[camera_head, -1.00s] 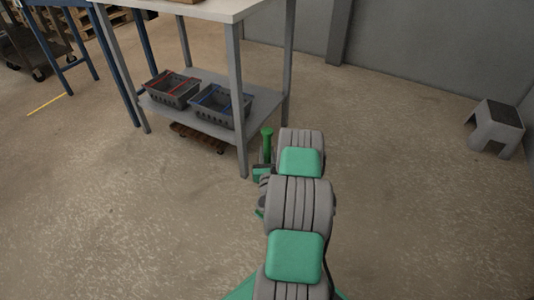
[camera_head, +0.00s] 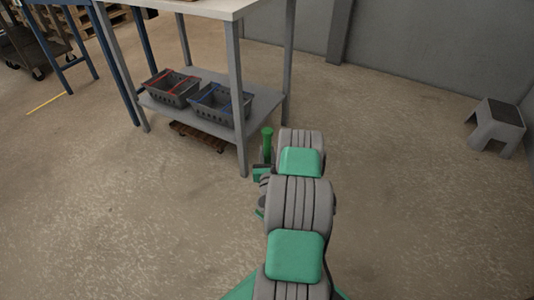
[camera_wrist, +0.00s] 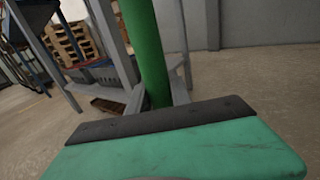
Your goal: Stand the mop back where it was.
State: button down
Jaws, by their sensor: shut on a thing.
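The mop shows only as a green handle (camera_head: 267,142), and its top end stands up just left of my arm in the head view. In the wrist view the handle (camera_wrist: 147,48) rises nearly upright, leaning slightly left, from behind the dark edge of my gripper (camera_wrist: 158,108). My gripper (camera_head: 262,172) is shut on the handle. The mop's head and lower handle are hidden, so I cannot tell whether it touches the floor.
A grey table (camera_head: 237,105) stands just beyond my gripper, with two baskets (camera_head: 172,88) (camera_head: 220,103) on its lower shelf. A pallet (camera_head: 200,136) lies under it. A grey step stool (camera_head: 496,125) stands right. Floor between stool and arm is clear.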

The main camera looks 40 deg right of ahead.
jog(key=c, duration=1.1)
grip_release()
